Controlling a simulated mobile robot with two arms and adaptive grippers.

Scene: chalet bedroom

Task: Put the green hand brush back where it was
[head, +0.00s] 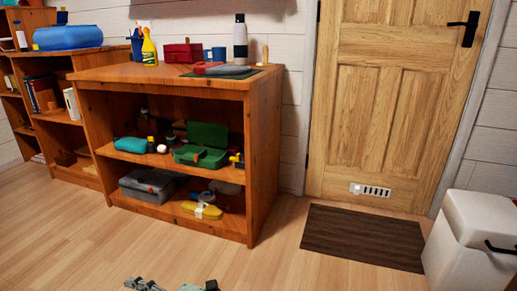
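Grey gripper parts, which look like my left gripper (145,285), show at the bottom edge, over the floor in front of the shelf unit. They are mostly cut off, so I cannot tell if the gripper is open or shut. Just right of them is a pale green-grey piece (190,287) with a black end. I cannot tell whether it is part of the green hand brush or of my gripper. No other thing is clearly a green hand brush. My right gripper is not in view.
A wooden shelf unit (262,140) has a dark green mat (245,74) on top, under red and grey items. An open green box (206,137) is on its middle shelf. A doormat (363,238) and white bin (468,240) are at right. The front floor is clear.

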